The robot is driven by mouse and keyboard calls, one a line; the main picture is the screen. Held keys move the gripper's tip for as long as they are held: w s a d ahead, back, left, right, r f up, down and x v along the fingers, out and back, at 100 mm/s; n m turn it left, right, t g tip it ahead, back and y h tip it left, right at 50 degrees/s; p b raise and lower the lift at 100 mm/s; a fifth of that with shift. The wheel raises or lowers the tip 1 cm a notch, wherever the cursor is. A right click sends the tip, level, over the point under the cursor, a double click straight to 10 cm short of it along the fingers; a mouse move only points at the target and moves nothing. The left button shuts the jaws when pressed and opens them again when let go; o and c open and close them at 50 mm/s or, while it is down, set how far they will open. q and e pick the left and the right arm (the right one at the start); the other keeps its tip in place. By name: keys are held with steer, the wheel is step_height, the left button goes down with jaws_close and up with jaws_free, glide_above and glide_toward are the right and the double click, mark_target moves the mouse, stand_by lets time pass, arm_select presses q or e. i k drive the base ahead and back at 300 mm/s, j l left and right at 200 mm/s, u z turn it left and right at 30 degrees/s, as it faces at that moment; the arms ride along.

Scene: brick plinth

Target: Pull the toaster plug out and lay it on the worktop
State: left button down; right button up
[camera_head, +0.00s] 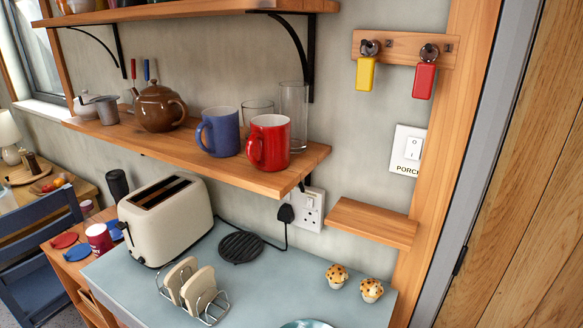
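The cream toaster (167,222) stands on the left of the pale blue-grey worktop (262,295). Its dark cord runs behind the worktop's back area and up to the wall. The black plug (286,213) is at the left side of a white double wall socket (309,208), below the wooden shelf, and looks seated in it. Neither of my grippers shows in the head view.
A wooden shelf (235,162) with a blue mug (221,133), red mug (269,143) and glasses overhangs the socket. A small ledge (372,222) is to its right. A black trivet (240,247), toast rack (190,291) and muffins (337,276) occupy the worktop; its middle is clear.

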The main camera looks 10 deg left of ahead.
mark_target(285, 214)
steer(key=k+j+z, duration=0.1)
steer(key=j+z, duration=0.3)
steer(key=k+j+z, duration=0.15)
steer(key=z, duration=0.3)
